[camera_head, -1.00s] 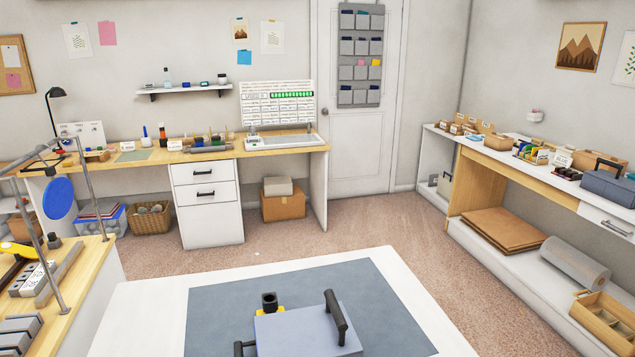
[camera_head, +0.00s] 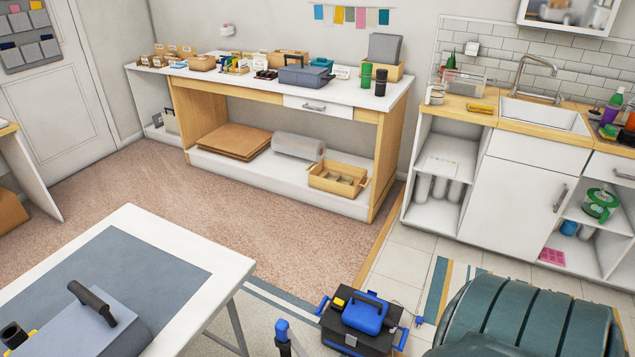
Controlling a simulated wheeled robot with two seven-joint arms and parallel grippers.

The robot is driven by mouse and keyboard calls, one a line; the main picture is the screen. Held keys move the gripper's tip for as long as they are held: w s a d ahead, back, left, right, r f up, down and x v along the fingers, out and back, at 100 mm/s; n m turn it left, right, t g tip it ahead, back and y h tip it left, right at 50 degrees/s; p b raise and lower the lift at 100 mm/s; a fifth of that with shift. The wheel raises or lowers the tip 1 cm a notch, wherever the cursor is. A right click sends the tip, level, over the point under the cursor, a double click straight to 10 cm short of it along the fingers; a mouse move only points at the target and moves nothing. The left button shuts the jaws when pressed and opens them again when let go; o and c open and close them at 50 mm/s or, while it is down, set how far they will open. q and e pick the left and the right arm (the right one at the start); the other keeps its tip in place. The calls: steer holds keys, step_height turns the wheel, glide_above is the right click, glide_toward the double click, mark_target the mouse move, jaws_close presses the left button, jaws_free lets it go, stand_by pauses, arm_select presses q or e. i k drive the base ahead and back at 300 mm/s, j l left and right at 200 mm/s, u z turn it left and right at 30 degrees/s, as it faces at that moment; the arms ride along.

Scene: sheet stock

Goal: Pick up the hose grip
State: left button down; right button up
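No part is clearly recognisable as a hose grip. A black upright piece with a blue top (camera_head: 283,335) stands at the bottom edge in the head view, cut off by the frame; it may be a grip, but I cannot tell. Right of it on the floor is a black and blue unit (camera_head: 362,318) with a blue carry handle, and a cable end lies beside it. Neither of my grippers is in view.
A white table with a grey mat (camera_head: 120,278) is at the left, bearing a grey case (camera_head: 95,325) with a black handle. A dark green rounded thing (camera_head: 525,320) fills the lower right. Open carpet (camera_head: 270,225) lies before the wooden workbench (camera_head: 390,150); a sink counter (camera_head: 540,120) stands right.

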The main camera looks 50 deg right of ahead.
mark_target(280, 328)
steer(key=z, duration=1.15)
